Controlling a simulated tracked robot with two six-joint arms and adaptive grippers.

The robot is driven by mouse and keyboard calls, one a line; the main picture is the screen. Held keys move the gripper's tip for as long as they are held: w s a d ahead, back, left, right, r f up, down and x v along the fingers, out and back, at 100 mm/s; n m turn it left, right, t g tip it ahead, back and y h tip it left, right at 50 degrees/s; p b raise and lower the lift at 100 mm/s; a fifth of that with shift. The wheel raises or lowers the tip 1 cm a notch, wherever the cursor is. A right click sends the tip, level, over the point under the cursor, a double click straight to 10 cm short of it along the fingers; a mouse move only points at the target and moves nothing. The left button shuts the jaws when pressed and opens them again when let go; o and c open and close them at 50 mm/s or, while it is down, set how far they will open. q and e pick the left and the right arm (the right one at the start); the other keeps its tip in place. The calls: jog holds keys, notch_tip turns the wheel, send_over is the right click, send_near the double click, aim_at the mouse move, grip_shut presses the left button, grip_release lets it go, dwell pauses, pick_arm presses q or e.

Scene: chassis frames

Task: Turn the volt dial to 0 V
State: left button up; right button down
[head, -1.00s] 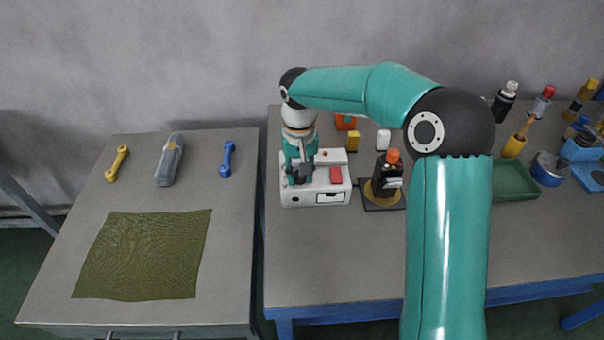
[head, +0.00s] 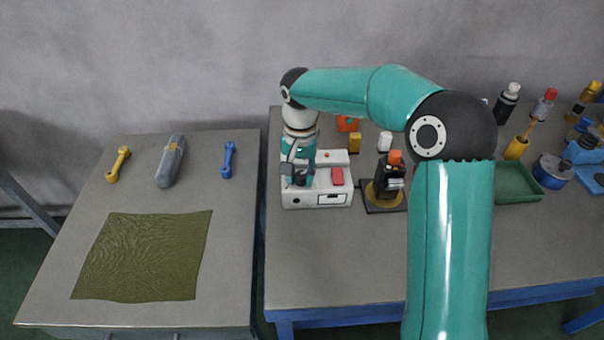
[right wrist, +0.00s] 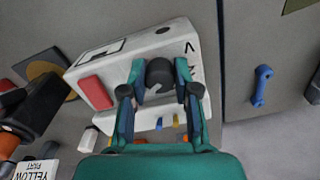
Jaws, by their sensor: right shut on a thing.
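The white power supply box (head: 332,187) stands near the left end of the right table, with a red switch (head: 337,176) and a small display on it. The black volt dial (right wrist: 160,73) shows on the box top in the right wrist view, by a "V" mark. My right gripper (head: 298,175) points down over the box's left part. In the right wrist view its two fingers (right wrist: 158,92) stand on either side of the dial and are shut on it. The dial's exact pointer angle is hard to read. My left gripper is not in view.
A dark bottle with an orange cap (head: 389,175) stands on a dark plate (head: 376,208) right of the box. Small orange, yellow and white items stand behind it. A green tray (head: 517,183) is farther right. The table front is clear.

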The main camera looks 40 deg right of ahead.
aim_at(301, 175)
jog(key=shift+d, duration=0.1)
jog(key=c, duration=0.9)
grip_release()
jog(key=shift+o, duration=0.2)
notch_tip(301, 175, up, 12)
